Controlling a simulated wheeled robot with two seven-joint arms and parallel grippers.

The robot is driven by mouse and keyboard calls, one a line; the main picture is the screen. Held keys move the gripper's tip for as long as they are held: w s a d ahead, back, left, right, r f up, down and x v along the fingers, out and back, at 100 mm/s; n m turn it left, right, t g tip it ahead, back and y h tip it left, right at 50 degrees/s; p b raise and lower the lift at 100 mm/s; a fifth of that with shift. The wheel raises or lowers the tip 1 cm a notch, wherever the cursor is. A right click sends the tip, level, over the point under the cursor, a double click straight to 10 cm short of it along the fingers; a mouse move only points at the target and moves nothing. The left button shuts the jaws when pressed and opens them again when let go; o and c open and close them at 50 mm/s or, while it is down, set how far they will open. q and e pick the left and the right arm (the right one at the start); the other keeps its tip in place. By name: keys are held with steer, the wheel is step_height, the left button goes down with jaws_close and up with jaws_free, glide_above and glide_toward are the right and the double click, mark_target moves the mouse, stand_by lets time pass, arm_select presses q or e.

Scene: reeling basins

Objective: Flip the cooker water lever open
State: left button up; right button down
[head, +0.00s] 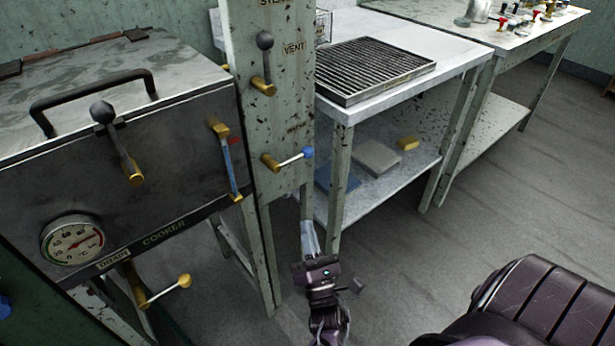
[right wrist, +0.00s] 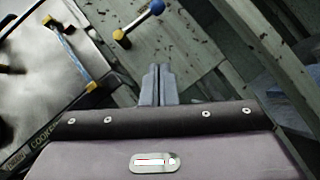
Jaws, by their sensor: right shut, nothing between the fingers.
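The water lever (head: 293,158) is a short silver rod with a blue ball end and a brass pivot, on the speckled upright panel (head: 283,105) beside the cooker (head: 170,130). Its rod points right and slightly up in the head view. The lever also shows at the top of the right wrist view (right wrist: 138,22). My right gripper (head: 308,225) is shut and empty, below the lever and apart from it. Its closed fingers (right wrist: 157,70) point toward the panel in the wrist view. My left gripper is not in view.
A vent lever (head: 266,65) with a dark ball sits higher on the panel. The cooker has a handle, a gauge (head: 72,240) and a yellow-ended lever (head: 168,290) below. A table (head: 400,85) with a lower shelf stands right of the panel. Open floor lies at right.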

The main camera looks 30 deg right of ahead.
steer(key=shift+r+h, duration=0.15)
steer(key=shift+h, duration=0.15)
steer(key=s+d+r+x, duration=0.1)
steer(key=x, duration=1.1)
steer(key=shift+d+r, duration=0.25)
steer(key=shift+r, duration=0.3)
steer(key=shift+d+r, duration=0.1)
steer(key=shift+d, duration=0.05)
